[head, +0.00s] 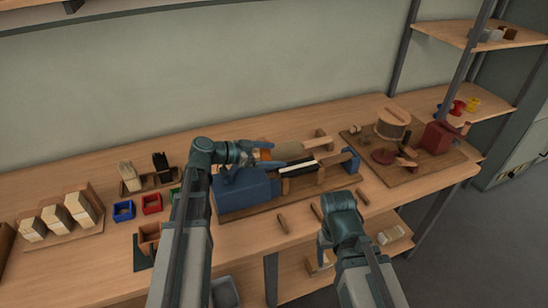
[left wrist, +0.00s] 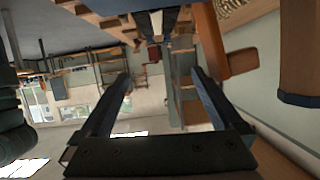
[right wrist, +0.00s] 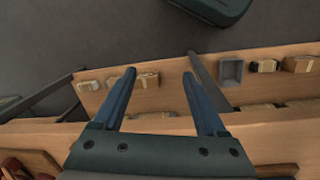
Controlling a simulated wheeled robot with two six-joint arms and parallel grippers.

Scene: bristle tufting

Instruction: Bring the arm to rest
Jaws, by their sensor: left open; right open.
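My left arm rises from the bottom of the head view and bends right at the wrist. Its gripper (head: 300,156) is over the blue machine (head: 243,192) on the bench. In the left wrist view its two jaws (left wrist: 163,78) stand apart with nothing between them. My right arm comes in from the lower right, and its gripper (head: 325,252) is at the bench's front edge, partly hidden by the wrist. In the right wrist view its jaws (right wrist: 160,73) are apart and empty, with the floor and a lower shelf beyond them.
The bench (head: 120,178) holds pale blocks (head: 62,214) at left and small coloured trays, one red (head: 151,204). A wooden board (head: 418,174) with a round drum (head: 392,124) and red box (head: 438,138) is at right. Small wooden pieces lie along the front. A shelf unit (head: 480,40) stands at right.

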